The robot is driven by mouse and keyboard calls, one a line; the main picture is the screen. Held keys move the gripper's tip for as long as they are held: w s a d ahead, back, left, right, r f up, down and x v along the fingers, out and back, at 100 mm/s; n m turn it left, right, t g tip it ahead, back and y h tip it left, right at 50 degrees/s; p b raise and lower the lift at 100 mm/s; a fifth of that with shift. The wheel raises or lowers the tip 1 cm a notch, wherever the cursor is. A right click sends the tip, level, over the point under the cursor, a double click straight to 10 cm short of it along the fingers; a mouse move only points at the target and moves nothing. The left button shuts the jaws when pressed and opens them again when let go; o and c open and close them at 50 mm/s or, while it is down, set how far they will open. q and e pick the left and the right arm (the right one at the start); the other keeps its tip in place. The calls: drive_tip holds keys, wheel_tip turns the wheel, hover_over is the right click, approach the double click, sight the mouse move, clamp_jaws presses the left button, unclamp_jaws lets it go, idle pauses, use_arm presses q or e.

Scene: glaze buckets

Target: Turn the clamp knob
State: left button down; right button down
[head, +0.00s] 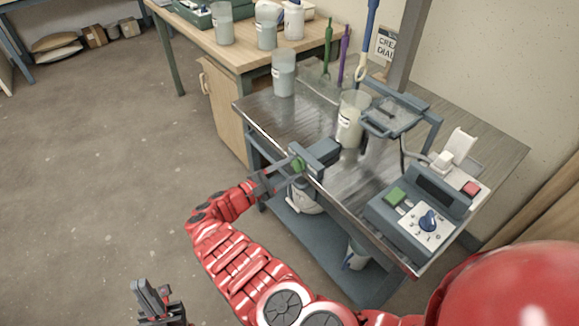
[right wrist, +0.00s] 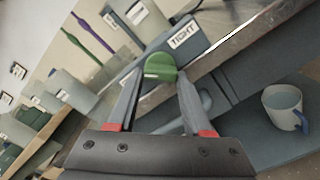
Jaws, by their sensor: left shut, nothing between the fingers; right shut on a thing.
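The green clamp knob (head: 298,165) is on the clamp (head: 322,151) at the front edge of the metal-topped table. The knob (right wrist: 160,67) also shows in the right wrist view, below a label reading "TIGHT" (right wrist: 184,36). My right gripper (head: 289,165) reaches the knob from the left and is shut on it. My left gripper (head: 148,290) is shut and empty, low at the left, over the floor and well away from the clamp.
A control box (head: 418,209) with a green button and blue dial stands right of the clamp. A translucent bucket (head: 349,122) stands behind it, near a grey bracket frame (head: 392,115). A blue-handled mug (right wrist: 283,107) shows in the right wrist view. The floor at left is clear.

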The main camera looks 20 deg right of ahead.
drive_tip(key=shift+s+f+n, duration=0.1)
drive_tip(key=shift+n, duration=1.3)
drive_tip(key=shift+c, duration=1.6)
unclamp_jaws()
drive_tip(key=shift+a, duration=0.1)
